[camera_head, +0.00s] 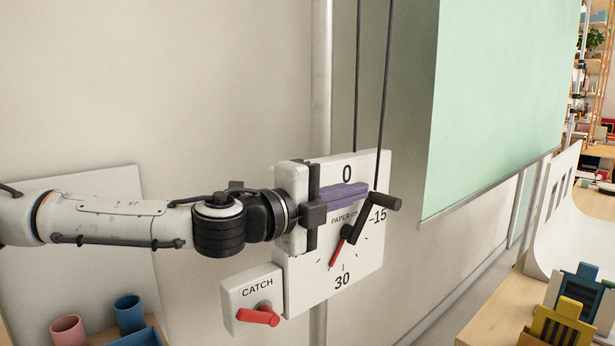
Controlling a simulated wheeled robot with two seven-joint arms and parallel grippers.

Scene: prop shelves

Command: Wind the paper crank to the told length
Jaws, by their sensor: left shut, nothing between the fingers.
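The paper crank dial (367,262) is a white square plate with 0 at the top, 15 at the right and 30 at the bottom. Its red pointer (336,252) points down and slightly left, a little past 30. The black crank (357,219) tilts up and right to its handle (384,201). My left gripper (366,188) is shut and empty, its purple fingers in front of the dial, left of the handle and apart from it in the picture. It hides the dial's left part. My right gripper is out of view.
A white CATCH box (246,292) with a red lever (259,316) sits below left of the dial. Green paper (497,95) hangs at the right. Pink (68,331) and blue (129,314) cups stand at lower left. Colored clips (562,322) stand at lower right.

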